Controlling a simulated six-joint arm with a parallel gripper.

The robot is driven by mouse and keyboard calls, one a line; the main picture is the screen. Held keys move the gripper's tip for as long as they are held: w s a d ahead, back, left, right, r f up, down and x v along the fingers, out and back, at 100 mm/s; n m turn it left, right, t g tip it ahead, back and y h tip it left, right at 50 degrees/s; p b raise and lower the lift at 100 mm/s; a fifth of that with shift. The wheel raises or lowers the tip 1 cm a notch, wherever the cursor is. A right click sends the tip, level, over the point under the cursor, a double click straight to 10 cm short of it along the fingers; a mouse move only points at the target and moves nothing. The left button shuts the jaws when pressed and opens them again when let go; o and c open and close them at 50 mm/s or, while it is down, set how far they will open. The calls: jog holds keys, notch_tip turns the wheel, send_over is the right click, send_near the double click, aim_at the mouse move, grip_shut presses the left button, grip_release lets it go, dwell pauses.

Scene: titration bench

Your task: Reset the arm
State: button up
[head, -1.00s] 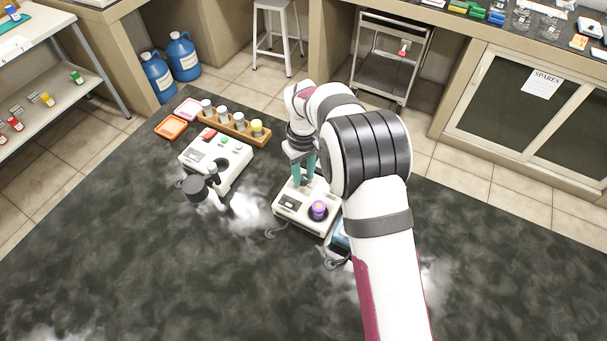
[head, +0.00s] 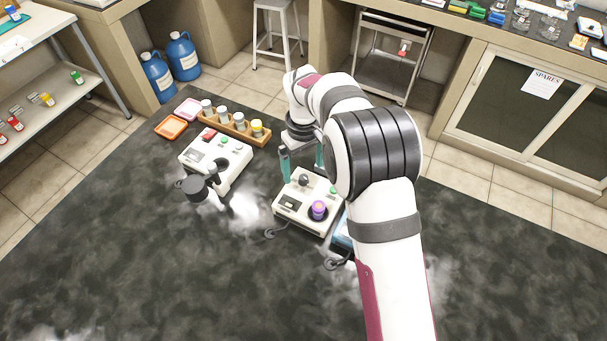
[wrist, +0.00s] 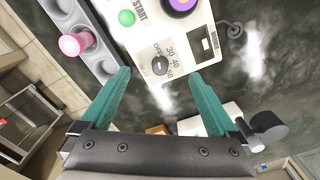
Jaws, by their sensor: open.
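My gripper (head: 302,164) is open and empty, its teal fingers spread wide above the back of a white device (head: 288,211). In the wrist view the fingertips of my gripper (wrist: 160,75) stand on either side of the device's black dial (wrist: 160,65), apart from it. The dial has numbers around it, with 30, 40 and 50 readable. A green button (wrist: 127,17) marked START and a small display (wrist: 208,44) are on the same panel. A purple item (head: 318,208) stands on the device's round dark plate.
A second white device (head: 215,158) with a dark round part on an arm stands to the left. Behind it are a wooden rack (head: 237,129) with several capped vials and an orange tray (head: 171,127). A blue item (head: 342,236) is partly hidden by my arm. The dark bench front is clear.

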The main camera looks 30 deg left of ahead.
jog(key=shift+r, duration=2.1)
jog(key=shift+d, duration=0.1)
jog(key=s+d+r+m, duration=0.25)
jog(key=d+r, duration=0.25)
jog(key=d, duration=0.3)
jog(key=s+d+r+m, duration=0.2)
jog(key=d+r+m, duration=0.25)
jog(key=d, duration=0.25)
jog(key=s+d+m+y, duration=0.1)
jog(key=s+d+m, duration=0.4)
jog(key=s, duration=0.5)
jog(key=s+d+m, duration=0.5)
jog(key=s+d, duration=0.3)
jog(key=s, duration=0.2)
jog(key=shift+d+m+y, duration=0.3)
jog(key=shift+y, duration=0.1)
